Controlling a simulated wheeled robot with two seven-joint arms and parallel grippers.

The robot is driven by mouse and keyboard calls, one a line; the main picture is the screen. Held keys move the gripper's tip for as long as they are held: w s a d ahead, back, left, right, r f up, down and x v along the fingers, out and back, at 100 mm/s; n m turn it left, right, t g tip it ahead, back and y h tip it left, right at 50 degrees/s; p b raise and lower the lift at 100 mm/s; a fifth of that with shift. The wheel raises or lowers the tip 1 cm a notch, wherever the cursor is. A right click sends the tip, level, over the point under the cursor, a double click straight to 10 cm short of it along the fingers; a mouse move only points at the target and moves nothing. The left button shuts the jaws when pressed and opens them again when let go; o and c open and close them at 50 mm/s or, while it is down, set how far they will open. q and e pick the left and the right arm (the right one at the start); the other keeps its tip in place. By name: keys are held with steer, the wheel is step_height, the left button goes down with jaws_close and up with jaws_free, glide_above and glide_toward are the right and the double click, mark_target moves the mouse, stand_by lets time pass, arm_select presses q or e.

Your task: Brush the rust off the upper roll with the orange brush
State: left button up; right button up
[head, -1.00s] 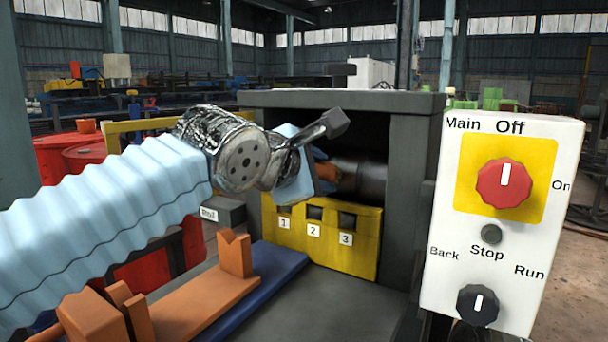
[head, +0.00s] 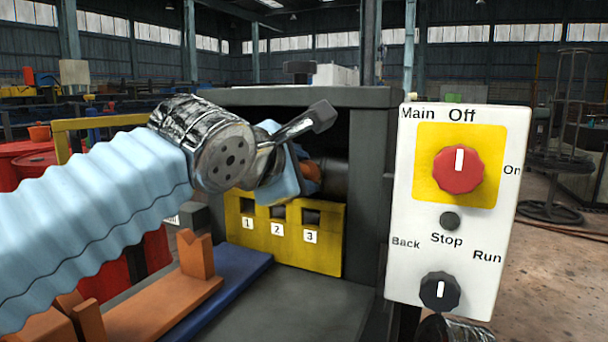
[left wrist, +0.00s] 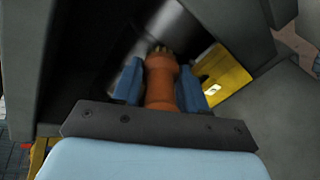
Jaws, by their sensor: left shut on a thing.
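The orange brush (head: 309,170) is in my left gripper (left wrist: 160,88), inside the machine's dark opening. In the left wrist view, the blue fingers are shut around the orange handle (left wrist: 160,84), and the bristles point at a shiny grey roll (left wrist: 172,32). The bristles are at or very near the roll; I cannot tell whether they touch. In the head view, the roll (head: 334,180) is a dark cylinder, partly behind the gripper. I cannot make out a second roll or clear rust.
A white control panel (head: 402,270) stands right of the opening; its red main switch (head: 459,169) points at Off. A yellow numbered plate (head: 325,258) is below the brush. An orange notched stand (head: 192,290) lies on a blue strip at the front left.

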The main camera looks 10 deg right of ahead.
arm_select(q)
steer(key=w+a+p, duration=0.1)
steer(key=w+a, duration=0.5)
steer(key=a, duration=0.3)
steer(key=shift+w, duration=0.25)
stand_by(0.4)
steer(key=shift+s+a+b, duration=0.3)
steer(key=shift+s+a, duration=0.25)
steer(key=shift+s, duration=0.25)
steer(key=shift+s+a+b, duration=0.35)
steer(key=shift+s+a, duration=0.25)
steer(key=shift+s, duration=0.25)
steer(key=shift+s+a+b, duration=0.3)
steer(key=shift+s+a, duration=0.25)
steer(key=shift+s, duration=0.25)
steer(key=shift+s+a+b, duration=0.5)
steer(key=shift+s+a, duration=0.4)
steer(key=shift+s, duration=0.3)
